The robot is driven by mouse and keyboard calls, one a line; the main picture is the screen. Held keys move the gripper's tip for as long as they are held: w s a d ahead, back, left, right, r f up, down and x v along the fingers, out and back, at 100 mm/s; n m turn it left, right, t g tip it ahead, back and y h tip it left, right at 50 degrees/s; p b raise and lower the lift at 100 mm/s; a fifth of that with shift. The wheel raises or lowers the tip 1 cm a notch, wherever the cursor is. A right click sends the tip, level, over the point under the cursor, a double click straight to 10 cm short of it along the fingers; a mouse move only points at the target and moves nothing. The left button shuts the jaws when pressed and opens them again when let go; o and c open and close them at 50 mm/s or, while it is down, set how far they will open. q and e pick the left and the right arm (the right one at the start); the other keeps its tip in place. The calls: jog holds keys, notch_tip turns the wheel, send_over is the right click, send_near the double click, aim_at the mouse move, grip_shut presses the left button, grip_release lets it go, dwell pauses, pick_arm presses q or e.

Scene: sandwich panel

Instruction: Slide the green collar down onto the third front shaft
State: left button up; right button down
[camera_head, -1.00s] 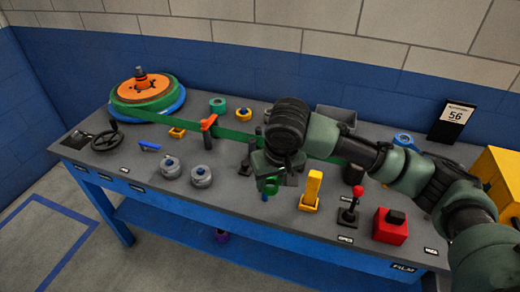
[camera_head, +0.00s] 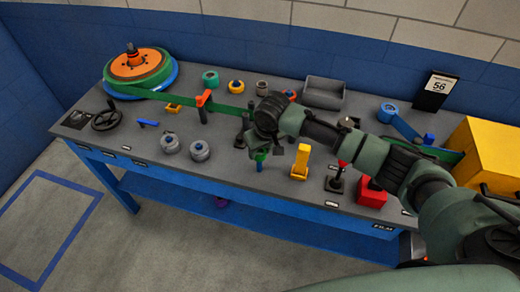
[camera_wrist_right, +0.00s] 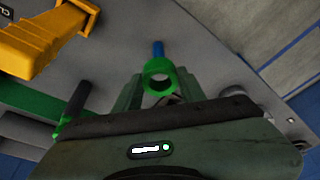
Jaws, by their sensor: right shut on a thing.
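The green collar (camera_head: 261,155) is a short ring held between the fingers of my right gripper (camera_head: 264,147), over the front half of the bench. The right wrist view shows the collar (camera_wrist_right: 155,68) with its round hole facing the camera, and both fingers closed around its sides. A blue shaft (camera_head: 259,167) shows just below the collar in the head view. In the right wrist view the blue shaft (camera_wrist_right: 158,48) shows beyond the collar's far rim, and the hole shows no blue. The gap between them cannot be judged. My left gripper is not in view.
A yellow upright handle (camera_head: 300,161) stands close right of the collar, with a red box (camera_head: 371,193) farther right. Two grey round parts (camera_head: 199,151) sit to the left. A green belt (camera_head: 227,112) with an orange clip (camera_head: 203,103) runs behind.

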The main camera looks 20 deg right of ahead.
aim_at(261, 163)
jog(key=shift+f, duration=0.3)
jog(key=shift+r, duration=0.1)
jog(key=shift+p, duration=0.45)
jog(key=shift+f, duration=0.3)
jog(key=shift+f+b, duration=0.4)
jog(key=shift+f, duration=0.35)
jog(key=shift+f, duration=0.1)
dwell(0.3)
jog(key=shift+f, duration=0.1)
jog(key=shift+f+b, duration=1.1)
jog(key=shift+f, duration=1.25)
